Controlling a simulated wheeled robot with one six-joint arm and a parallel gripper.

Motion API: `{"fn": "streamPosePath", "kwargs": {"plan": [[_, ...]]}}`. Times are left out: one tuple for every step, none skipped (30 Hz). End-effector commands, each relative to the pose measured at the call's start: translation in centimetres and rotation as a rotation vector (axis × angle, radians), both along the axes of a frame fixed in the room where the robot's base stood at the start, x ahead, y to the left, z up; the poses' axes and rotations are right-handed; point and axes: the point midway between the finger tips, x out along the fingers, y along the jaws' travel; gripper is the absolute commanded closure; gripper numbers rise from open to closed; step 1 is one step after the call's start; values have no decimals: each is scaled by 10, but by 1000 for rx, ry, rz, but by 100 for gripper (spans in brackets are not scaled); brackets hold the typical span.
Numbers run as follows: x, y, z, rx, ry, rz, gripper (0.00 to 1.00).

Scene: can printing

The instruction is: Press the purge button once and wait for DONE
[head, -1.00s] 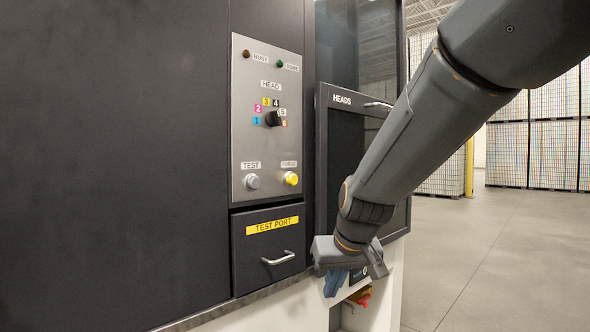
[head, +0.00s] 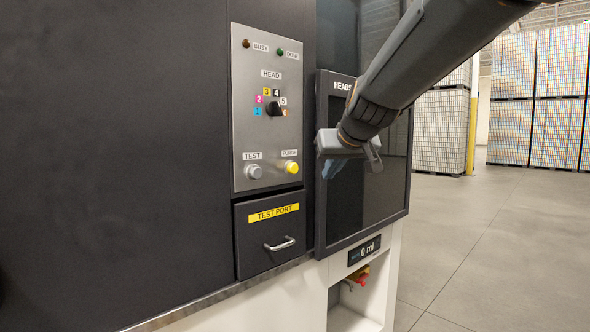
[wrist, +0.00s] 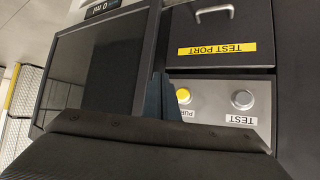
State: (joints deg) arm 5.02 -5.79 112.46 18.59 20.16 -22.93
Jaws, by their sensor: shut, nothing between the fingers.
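The yellow purge button (head: 291,168) sits at the lower right of the steel control panel (head: 240,120), under the PURGE label. It also shows in the wrist view (wrist: 183,96), with its label partly hidden by my gripper. The grey test button (head: 254,172) is to its left. The BUSY lamp (head: 246,43) and DONE lamp (head: 280,51) at the panel top both look dark. My gripper (head: 334,168) is shut and empty, to the right of the purge button in front of the HEADS door, apart from the button. Its blue fingers (wrist: 160,98) show in the wrist view.
The head selector knob (head: 274,109) is mid-panel. The TEST PORT drawer (head: 268,230) with a bar handle is below and shut. The HEADS door (head: 393,190) stands behind my gripper. A display (head: 365,250) reads 0 ml. Open floor lies to the right.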

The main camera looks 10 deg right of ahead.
Motion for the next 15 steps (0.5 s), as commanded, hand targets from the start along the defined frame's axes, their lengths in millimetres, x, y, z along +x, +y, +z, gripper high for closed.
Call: {"fn": "streamPosePath", "kwargs": {"plan": [[1, 1, 0, -1, 1, 1, 100], [3, 2, 1, -1, 1, 1, 100], [5, 3, 1, -2, 1, 1, 100], [6, 5, 2, -2, 2, 1, 100], [8, 6, 2, 0, 2, 1, 100], [12, 8, 2, 0, 4, 1, 100], [15, 11, 2, 0, 3, 1, 100], [18, 13, 3, -1, 3, 2, 100], [22, 16, 2, 0, 5, 4, 100], [25, 19, 2, 0, 4, 4, 100], [28, 20, 3, -1, 3, 3, 100], [32, 22, 3, -1, 3, 2, 100], [35, 24, 3, -1, 3, 2, 100], [38, 27, 3, -1, 4, 3, 100], [42, 29, 3, -1, 3, 3, 100]]}}
